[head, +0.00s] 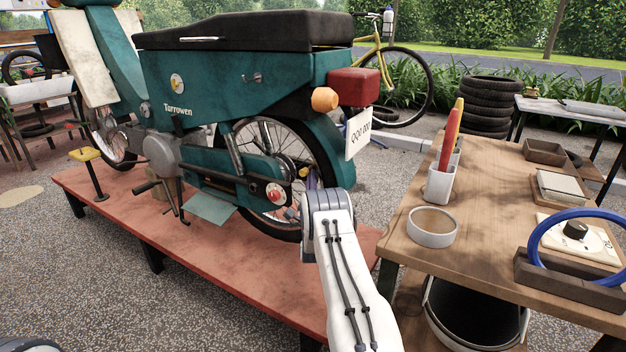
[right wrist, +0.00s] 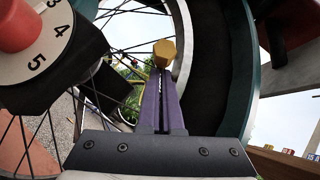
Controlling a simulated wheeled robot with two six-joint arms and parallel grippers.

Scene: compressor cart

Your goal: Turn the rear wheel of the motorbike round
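The teal motorbike (head: 215,75) stands on a red platform. Its spoked rear wheel (head: 316,150) is partly hidden by the teal side cover and my right arm. The dark tyre (right wrist: 208,75) and pale rim show close up in the right wrist view. My right gripper (head: 309,180) is at the wheel's right side; its purple fingers (right wrist: 162,100) lie together with a thin slit between them, pointing among the spokes. My left gripper is out of view.
A red knob (head: 274,193) on a numbered white dial sits beside the gripper. The red platform (head: 200,262) lies below. A wooden workbench (head: 480,200) with a pen cup, round dish and blue ring stands right; a dark bin is under it.

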